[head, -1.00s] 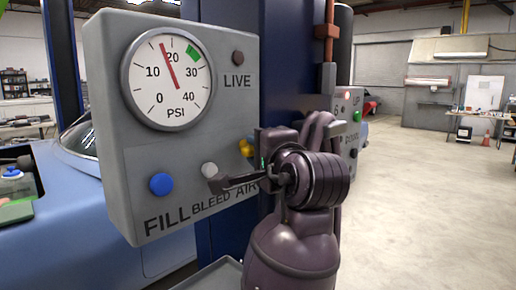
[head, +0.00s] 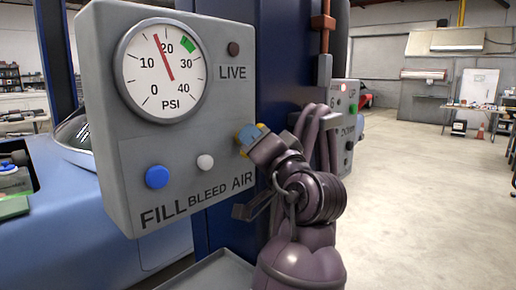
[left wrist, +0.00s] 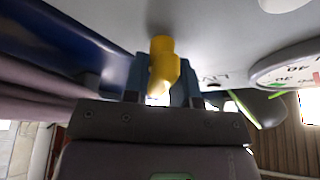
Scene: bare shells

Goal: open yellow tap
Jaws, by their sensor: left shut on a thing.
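The yellow tap (head: 243,153) is on the right part of the grey panel, above the word AIR. In the head view my left gripper (head: 249,136) covers most of it, and only bits of yellow show. In the left wrist view the yellow tap (left wrist: 161,58) stands between the two blue fingers of my left gripper (left wrist: 161,85), which are shut on it. My right gripper is not in view.
The grey panel (head: 125,190) carries a PSI gauge (head: 160,70) with its red needle just left of 20, a blue button (head: 157,177), a white button (head: 205,162) and a dark LIVE lamp (head: 233,48). A blue post (head: 285,60) stands behind. Open floor lies right.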

